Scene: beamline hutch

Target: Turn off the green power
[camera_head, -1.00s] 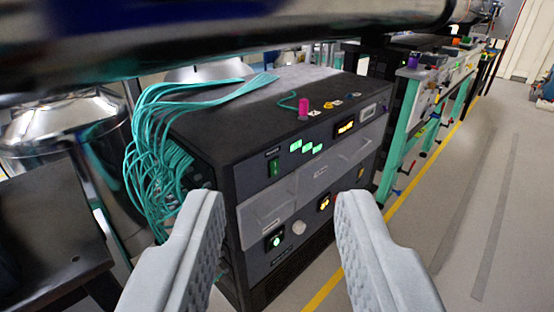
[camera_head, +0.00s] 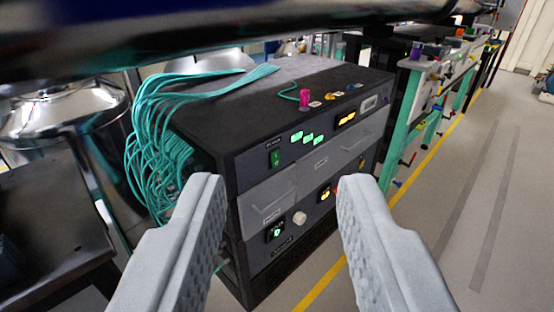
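The dark equipment rack (camera_head: 225,255) stands ahead with its panelled front facing right. A green rocker switch (camera_head: 275,158) sits at the upper left of the front, under a small label that seems to read "POWER". A second lit green-white switch (camera_head: 277,231) sits lower on the front, beside a pale round knob (camera_head: 299,218). My gripper (camera_head: 272,190) is open and empty, its two grey fingers framing the rack front. The fingers appear short of the panel and apart from it. The left finger covers part of the rack's left side.
Teal cables (camera_head: 150,140) hang over the rack's left side. A pink knob (camera_head: 304,97) stands on its top. A dark bench (camera_head: 50,225) is at left. A dark pipe (camera_head: 220,40) crosses above. Clear floor (camera_head: 480,190) lies at right, past a yellow line (camera_head: 322,285).

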